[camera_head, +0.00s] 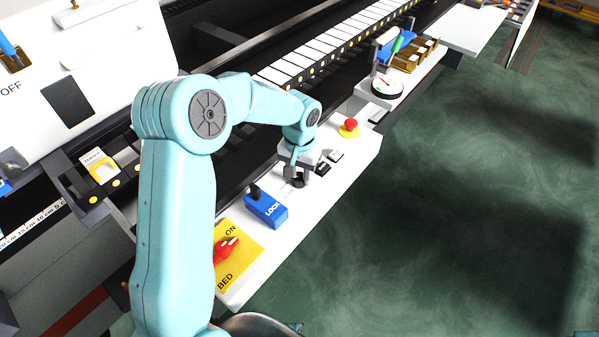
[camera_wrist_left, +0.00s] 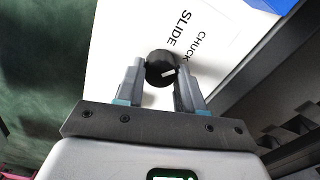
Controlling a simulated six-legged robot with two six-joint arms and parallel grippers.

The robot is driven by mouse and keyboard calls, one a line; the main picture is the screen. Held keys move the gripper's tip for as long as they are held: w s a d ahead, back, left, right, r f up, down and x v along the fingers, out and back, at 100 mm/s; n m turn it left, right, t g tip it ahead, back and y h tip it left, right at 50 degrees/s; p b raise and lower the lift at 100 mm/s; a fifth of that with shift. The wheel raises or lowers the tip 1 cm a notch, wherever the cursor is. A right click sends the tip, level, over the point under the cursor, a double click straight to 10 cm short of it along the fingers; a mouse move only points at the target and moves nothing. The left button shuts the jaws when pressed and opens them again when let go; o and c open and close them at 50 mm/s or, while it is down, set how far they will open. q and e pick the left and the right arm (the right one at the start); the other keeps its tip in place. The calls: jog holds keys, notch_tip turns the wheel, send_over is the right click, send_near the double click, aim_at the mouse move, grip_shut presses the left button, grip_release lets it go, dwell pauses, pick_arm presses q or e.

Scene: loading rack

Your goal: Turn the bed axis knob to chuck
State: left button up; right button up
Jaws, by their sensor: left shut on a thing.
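The black bed axis knob (camera_wrist_left: 158,64) sits on the white panel (camera_head: 331,190) and is small and mostly covered by my gripper in the head view. In the left wrist view it lies between the fingertips of my left gripper (camera_wrist_left: 158,75), which is shut on it. It also shows in the head view (camera_head: 298,174). A short white mark on the knob lies nearly level, on its right side in the wrist view. The printed words SLIDE and CHUCK stand beside the knob on the panel. My right gripper is not in view.
A blue LOCK block (camera_head: 266,209) with a black knob and a yellow BED ON plate (camera_head: 247,247) with a red switch stand nearer on the panel. Beyond my gripper are small switches (camera_head: 335,155) and a red button (camera_head: 351,125). Green floor lies open to the right.

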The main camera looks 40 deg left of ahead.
aim_at(300, 176)
pick_arm(q)
jog(key=o, duration=1)
jog(key=shift+o, duration=0.2)
notch_tip(300, 176, up, 16)
jog(key=shift+r, duration=0.2)
